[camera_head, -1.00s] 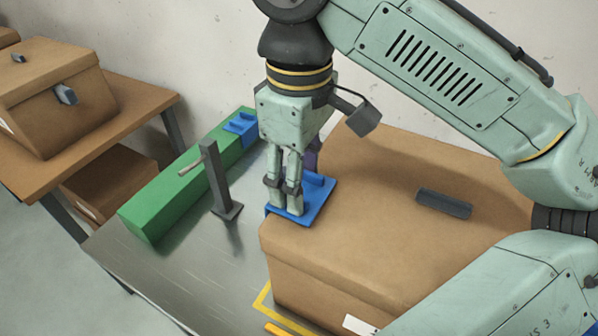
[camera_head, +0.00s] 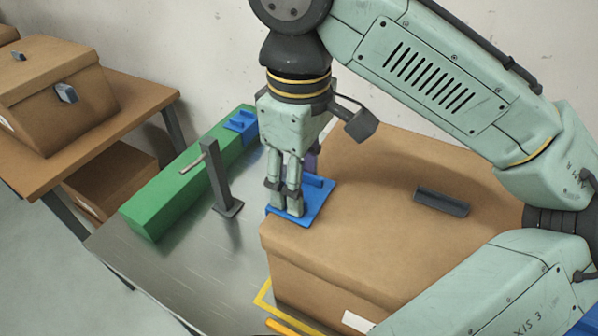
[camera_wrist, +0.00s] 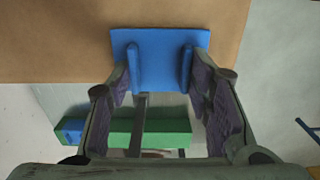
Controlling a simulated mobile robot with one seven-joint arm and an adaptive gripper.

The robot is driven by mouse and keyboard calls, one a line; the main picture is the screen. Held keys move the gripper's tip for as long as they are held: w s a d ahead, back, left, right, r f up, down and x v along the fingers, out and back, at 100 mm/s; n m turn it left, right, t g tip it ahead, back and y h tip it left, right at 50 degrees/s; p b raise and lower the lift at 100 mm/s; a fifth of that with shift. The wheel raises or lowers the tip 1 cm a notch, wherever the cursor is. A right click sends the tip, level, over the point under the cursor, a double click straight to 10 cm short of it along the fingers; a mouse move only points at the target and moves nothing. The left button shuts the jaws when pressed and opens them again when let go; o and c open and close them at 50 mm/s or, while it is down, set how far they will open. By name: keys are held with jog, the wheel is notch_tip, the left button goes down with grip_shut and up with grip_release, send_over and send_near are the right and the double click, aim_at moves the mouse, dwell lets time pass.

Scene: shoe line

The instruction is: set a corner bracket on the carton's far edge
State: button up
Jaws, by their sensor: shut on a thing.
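The closed brown carton (camera_head: 400,220) stands on the metal table. A blue corner bracket (camera_head: 319,196) lies flat over the carton's left edge in the head view. My gripper (camera_head: 284,206) points down at that edge, shut on the bracket. In the wrist view, the bracket (camera_wrist: 160,46) has its plate against the carton top (camera_wrist: 55,40), with its two upright ribs between my gripper's fingers (camera_wrist: 165,85). The part of the bracket below the edge is mostly hidden by the fingers.
A green block (camera_head: 180,190) with another blue bracket (camera_head: 242,122) on its far end lies left of the carton. A dark post (camera_head: 220,180) with a crossbar stands between them. A dark grey handle (camera_head: 441,201) lies on the carton top. Bare metal table (camera_head: 190,275) shows at front left.

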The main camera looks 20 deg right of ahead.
dwell(0.3)
jog(key=o, duration=1.2)
jog(key=shift+o, duration=0.7)
jog(key=shift+o, duration=1.4)
notch_tip(320, 180, up, 3)
jog(key=p, duration=0.3)
jog(key=shift+f, duration=0.15)
jog(key=shift+r, duration=2.15)
